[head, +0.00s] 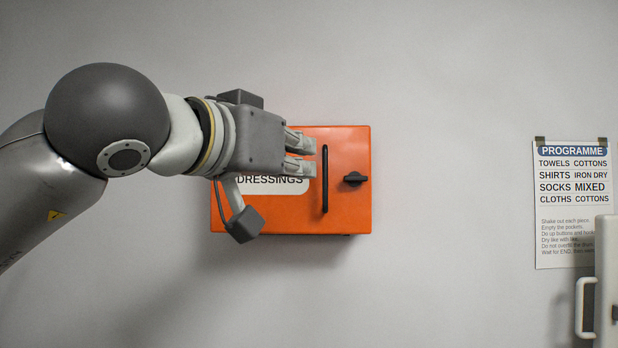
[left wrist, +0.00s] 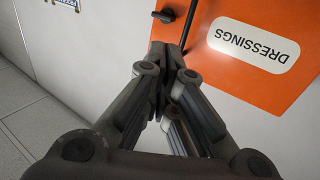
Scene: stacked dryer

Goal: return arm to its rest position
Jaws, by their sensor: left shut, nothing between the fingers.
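My left arm (head: 110,120) comes in from the left in the head view and reaches across the wall. My left gripper (head: 305,155) is in front of an orange box labelled DRESSINGS and hides part of it. In the left wrist view the fingers of the left gripper (left wrist: 172,55) are together and hold nothing. Their tips show close to the box's dark vertical handle; whether they touch it I cannot tell. My right gripper is not in view.
The orange box (head: 345,215) is on the wall, with a black vertical handle (head: 325,180) and a black knob (head: 355,178). A programme sheet (head: 573,205) hangs at the right. A white appliance edge with a handle (head: 583,308) stands at lower right. The wall between is bare.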

